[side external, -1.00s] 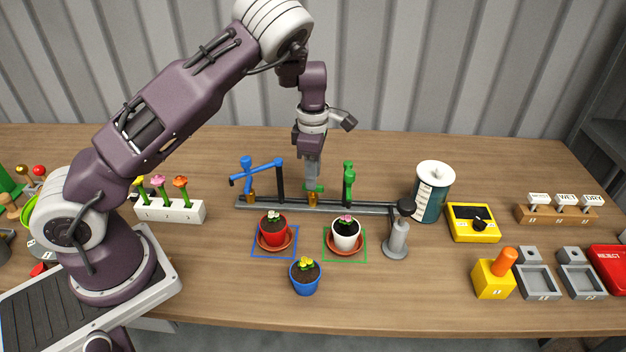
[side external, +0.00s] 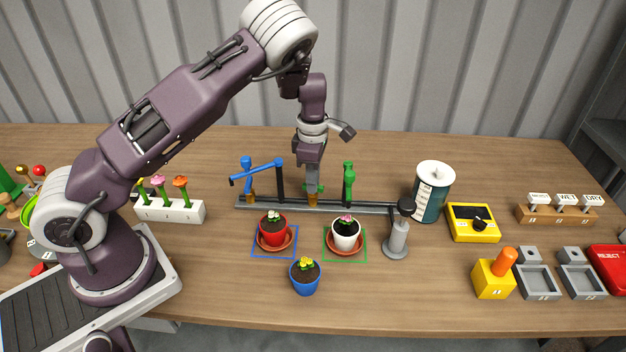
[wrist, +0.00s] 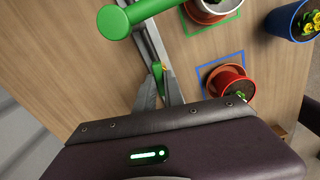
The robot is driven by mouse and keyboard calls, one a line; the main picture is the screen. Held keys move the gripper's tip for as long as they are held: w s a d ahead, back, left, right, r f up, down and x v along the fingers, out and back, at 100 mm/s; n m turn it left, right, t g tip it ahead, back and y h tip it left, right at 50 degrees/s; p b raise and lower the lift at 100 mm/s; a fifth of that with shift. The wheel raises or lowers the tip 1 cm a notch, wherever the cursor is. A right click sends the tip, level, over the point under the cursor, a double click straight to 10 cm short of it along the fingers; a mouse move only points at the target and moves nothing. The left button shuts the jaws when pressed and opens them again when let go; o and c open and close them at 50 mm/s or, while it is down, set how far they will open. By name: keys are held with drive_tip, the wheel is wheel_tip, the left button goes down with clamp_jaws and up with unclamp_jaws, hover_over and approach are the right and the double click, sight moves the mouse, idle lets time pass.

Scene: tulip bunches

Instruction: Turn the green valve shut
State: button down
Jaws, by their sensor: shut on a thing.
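The green valve (side external: 320,188) sits on a brass fitting on the grey pipe rail, left of the green spout post (side external: 348,182). My gripper (side external: 312,187) points straight down over the valve and is shut on its green handle. In the wrist view the handle (wrist: 157,71) shows as a thin green bar between my two grey fingertips (wrist: 160,84), roughly in line with the rail. My fingers hide part of the handle in the side view. The green spout's round end (wrist: 114,22) shows above it in the wrist view.
A blue valve with a blue spout (side external: 258,170) stands left on the same rail (side external: 375,208). In front are a red pot (side external: 273,232), a white pot (side external: 346,236) and a blue pot (side external: 305,280). A grey post (side external: 397,240) stands at the rail's right end.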

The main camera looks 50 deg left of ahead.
drive_tip(key=m, duration=1.1)
drive_tip(key=shift+m, duration=2.3)
drive_tip(key=c, duration=1.4)
unclamp_jaws()
drive_tip(key=shift+c, duration=0.2)
